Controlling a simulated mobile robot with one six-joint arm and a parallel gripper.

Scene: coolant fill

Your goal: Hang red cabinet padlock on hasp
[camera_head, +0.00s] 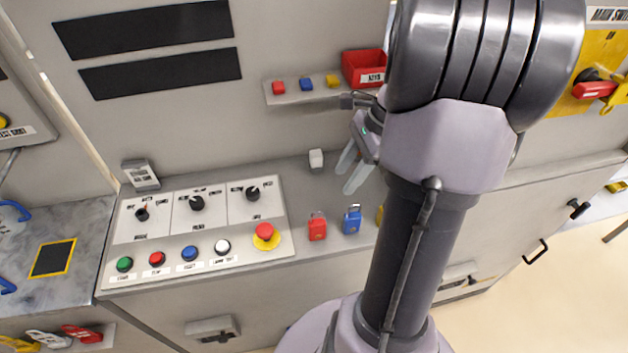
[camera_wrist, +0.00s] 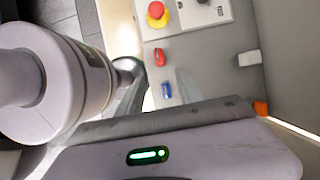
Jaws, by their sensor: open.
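The red padlock (camera_head: 317,227) stands upright on the console ledge, to the right of the emergency stop button. It also shows in the wrist view (camera_wrist: 160,57). A blue padlock (camera_head: 352,220) stands to its right, and a yellow one (camera_head: 379,215) is mostly hidden behind my arm. My gripper (camera_head: 352,170) is open and empty, its fingers above and behind the padlocks, apart from the red one. In the wrist view the blue padlock (camera_wrist: 166,90) shows between the fingers. A small latch-like fitting (camera_head: 212,328) is on the lower cabinet front; I cannot tell whether it is the hasp.
A control panel (camera_head: 190,230) with knobs and buttons lies left of the padlocks. A small white block (camera_head: 316,158) stands at the back of the ledge. A wall shelf (camera_head: 300,97) with small coloured pieces and a red keys bin (camera_head: 363,67) are above. My arm hides the right-hand ledge.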

